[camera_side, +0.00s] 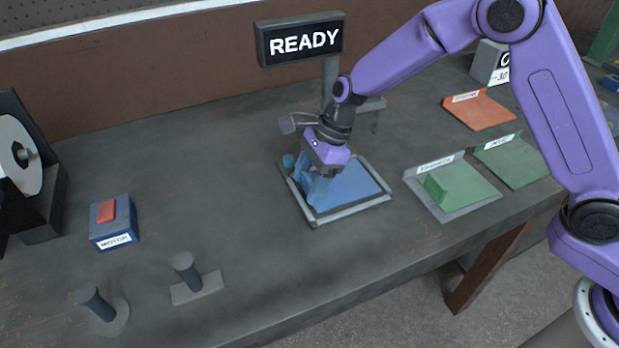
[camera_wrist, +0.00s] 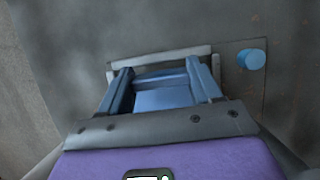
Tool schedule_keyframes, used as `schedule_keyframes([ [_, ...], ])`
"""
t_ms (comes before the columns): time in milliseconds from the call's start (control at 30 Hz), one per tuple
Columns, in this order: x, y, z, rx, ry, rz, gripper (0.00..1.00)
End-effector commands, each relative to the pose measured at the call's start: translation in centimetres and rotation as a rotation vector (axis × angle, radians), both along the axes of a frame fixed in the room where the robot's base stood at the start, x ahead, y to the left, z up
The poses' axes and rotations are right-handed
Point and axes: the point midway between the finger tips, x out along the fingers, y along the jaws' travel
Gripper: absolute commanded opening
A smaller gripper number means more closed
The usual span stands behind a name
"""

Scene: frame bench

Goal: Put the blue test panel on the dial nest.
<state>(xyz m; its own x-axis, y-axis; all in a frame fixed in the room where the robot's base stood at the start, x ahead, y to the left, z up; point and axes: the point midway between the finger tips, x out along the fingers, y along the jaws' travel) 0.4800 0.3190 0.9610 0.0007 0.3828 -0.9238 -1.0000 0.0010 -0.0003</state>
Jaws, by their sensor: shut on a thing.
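The blue test panel (camera_side: 352,188) lies flat-looking within the grey rim of the dial nest (camera_side: 357,213), near the middle of the bench. My gripper (camera_side: 317,185) comes down over the panel's left part and is shut on it. In the wrist view, the panel (camera_wrist: 165,99) shows light blue between my two dark blue fingers, my gripper (camera_wrist: 163,78) around it. The nest's rim (camera_wrist: 160,53) shows beyond the fingertips. I cannot tell whether the panel rests fully on the nest floor. My fingers hide part of the panel.
A READY sign (camera_side: 300,39) on a post stands behind the nest. A blue knob (camera_side: 288,160) sits at the nest's back left corner. A green panel (camera_side: 459,184) lies on a grey tray to the right. A blue box with a red switch (camera_side: 106,211) and two dark pegs stand left.

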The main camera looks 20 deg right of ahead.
Motion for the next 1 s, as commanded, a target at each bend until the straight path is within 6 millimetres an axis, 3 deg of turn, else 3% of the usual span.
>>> schedule_keyframes([
  [33, 0.0, 0.0, -0.1, 0.0, 0.0, 0.0, 0.14],
  [67, 0.0, 0.0, -0.1, 0.0, 0.0, 0.0, 0.73],
  [100, 0.0, 0.0, -0.1, 0.0, 0.0, 0.0, 0.86],
  [133, 0.0, 0.0, -0.1, 0.0, 0.0, 0.0, 0.89],
  [567, 0.0, -0.3, 0.9, 0.001, -0.003, 0.001, 0.89],
  [1000, 0.1, -3.4, 8.6, 0.002, -0.004, -0.002, 0.89],
])
